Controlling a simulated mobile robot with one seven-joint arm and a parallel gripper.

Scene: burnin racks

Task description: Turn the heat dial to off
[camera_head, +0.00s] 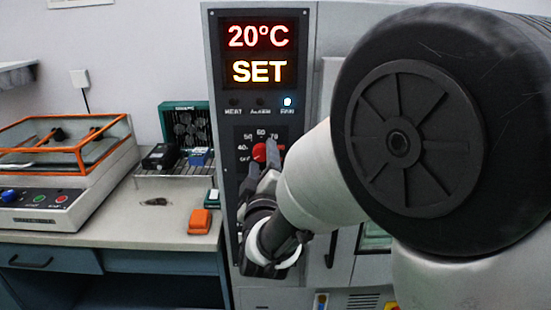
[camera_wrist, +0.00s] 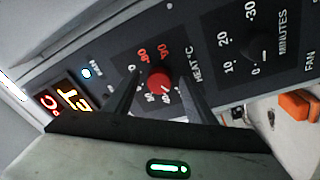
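The heat dial is a round red knob (camera_head: 260,152) on the dark control panel, with temperature numbers around it. It also shows in the wrist view (camera_wrist: 158,79), beside the words "HEAT °C". My gripper (camera_head: 264,168) is at the panel in front of the dial. In the wrist view its two dark fingers (camera_wrist: 160,98) are apart, one on each side of the knob, with a visible gap. I cannot tell whether either finger touches it. A small light mark shows on the knob, but its exact setting is unclear. My gripper hides part of the scale.
The display (camera_head: 258,53) above reads 20°C and SET, and the light (camera_head: 288,101) under it is lit. A minutes dial (camera_wrist: 258,48) is close by on the panel. A bench (camera_head: 150,220) on the left holds an orange-framed box (camera_head: 70,145) and an orange item (camera_head: 200,221).

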